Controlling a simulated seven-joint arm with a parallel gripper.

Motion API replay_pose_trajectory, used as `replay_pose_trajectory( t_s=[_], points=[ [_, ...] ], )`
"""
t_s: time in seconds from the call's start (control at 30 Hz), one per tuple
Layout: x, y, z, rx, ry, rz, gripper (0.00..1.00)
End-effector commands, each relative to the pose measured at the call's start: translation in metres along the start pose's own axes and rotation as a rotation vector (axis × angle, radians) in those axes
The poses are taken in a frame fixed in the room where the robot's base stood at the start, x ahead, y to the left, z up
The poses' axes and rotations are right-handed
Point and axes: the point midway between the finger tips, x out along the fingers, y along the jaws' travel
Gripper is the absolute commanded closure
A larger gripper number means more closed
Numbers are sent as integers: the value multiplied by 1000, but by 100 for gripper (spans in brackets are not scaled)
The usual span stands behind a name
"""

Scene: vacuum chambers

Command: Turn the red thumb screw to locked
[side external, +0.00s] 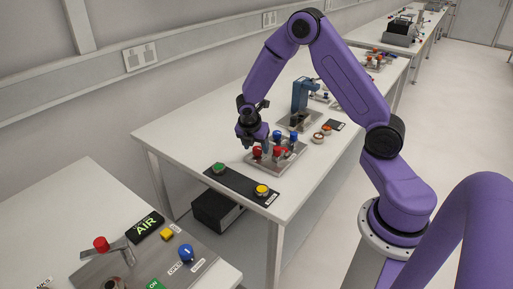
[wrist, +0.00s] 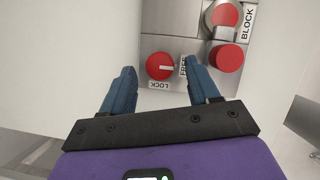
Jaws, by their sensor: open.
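The red thumb screw (wrist: 155,62) is a round red knob on a grey metal plate (wrist: 152,45). Its white pointer line points right, towards the FREE label (wrist: 183,66). The LOCK label (wrist: 160,86) is below the knob in the wrist view. My gripper (wrist: 160,68) is open and empty, with one blue finger on each side of the knob and visible gaps to both. In the side external view my gripper (side external: 252,143) is just above the left end of the plate, by the red knob (side external: 256,153). I cannot tell the exact height gap.
Two other red knobs (wrist: 225,57) stand close on the right, by a BLOCK label (wrist: 247,23). Blue knobs (side external: 293,136) stand behind on the same fixture. A black panel (side external: 240,185) with green and yellow buttons lies in front. A blue device (side external: 300,95) stands behind.

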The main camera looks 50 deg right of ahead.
Motion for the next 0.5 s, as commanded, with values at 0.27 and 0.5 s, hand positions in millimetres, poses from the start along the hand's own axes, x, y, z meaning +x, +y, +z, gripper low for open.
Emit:
replay_pose_trajectory(
  t_s=[0.27,0.5],
  points=[
    [16,0,0,0,0,0,40],
    [16,0,0,0,0,1,40]
  ],
)
